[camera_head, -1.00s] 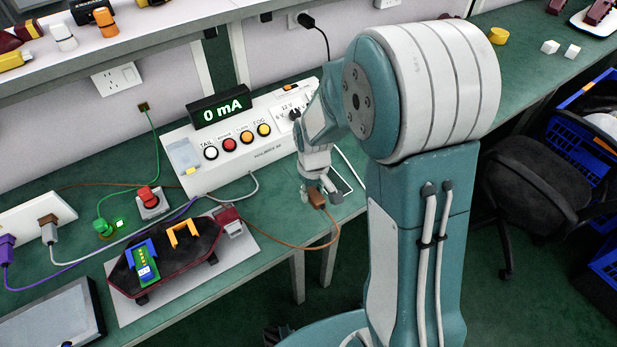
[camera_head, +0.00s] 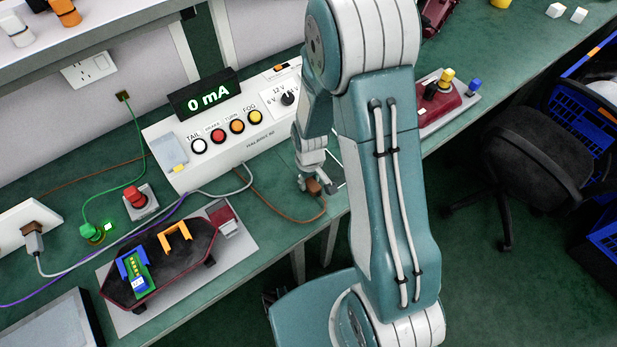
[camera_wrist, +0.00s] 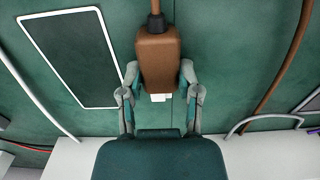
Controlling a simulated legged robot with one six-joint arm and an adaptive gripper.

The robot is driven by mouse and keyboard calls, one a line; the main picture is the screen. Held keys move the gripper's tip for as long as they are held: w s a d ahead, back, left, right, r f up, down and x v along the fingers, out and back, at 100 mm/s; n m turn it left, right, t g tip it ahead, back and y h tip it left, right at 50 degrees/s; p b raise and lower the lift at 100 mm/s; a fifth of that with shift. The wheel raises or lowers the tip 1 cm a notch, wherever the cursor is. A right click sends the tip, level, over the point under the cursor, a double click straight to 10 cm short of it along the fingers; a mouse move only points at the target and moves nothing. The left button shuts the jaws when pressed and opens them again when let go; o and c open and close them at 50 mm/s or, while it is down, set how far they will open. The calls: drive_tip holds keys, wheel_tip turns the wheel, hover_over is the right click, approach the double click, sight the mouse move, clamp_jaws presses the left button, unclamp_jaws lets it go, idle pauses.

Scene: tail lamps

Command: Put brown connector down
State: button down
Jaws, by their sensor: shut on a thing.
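The brown connector (camera_head: 314,188) is a small brown block with a brown cable. In the head view it is at my gripper (camera_head: 305,180), over the right part of the green bench, near the front edge. In the wrist view the connector (camera_wrist: 157,60) sits between the two grey-teal fingers of my gripper (camera_wrist: 159,88), shut on its sides. Its cable end points to the top of that view, and a small white piece shows at its lower end. I cannot tell whether the connector touches the bench.
A white-outlined dark rectangle (camera_wrist: 75,55) lies left of the connector in the wrist view. The test unit (camera_head: 235,140) reads 0 mA. A red device (camera_head: 440,105) stands behind my arm. Cables cross the bench.

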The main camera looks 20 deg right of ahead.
drive_tip(key=shift+a+f, duration=0.1)
drive_tip(key=shift+a, duration=0.1)
drive_tip(key=shift+c, duration=1.5)
unclamp_jaws()
wheel_tip(320, 180, up, 12)
wheel_tip(320, 180, up, 13)
drive_tip(key=m+t, duration=0.2)
drive_tip(key=t, duration=0.1)
hover_over(308, 181)
drive_tip(key=s, duration=0.5)
drive_tip(key=s+r+m+t, duration=0.1)
drive_tip(key=s+r+t, duration=0.1)
drive_tip(key=s+r, duration=0.6)
drive_tip(key=shift+s+d+m+t, duration=0.15)
drive_tip(key=shift+s+m+t, duration=0.15)
drive_tip(key=shift+s, duration=0.85)
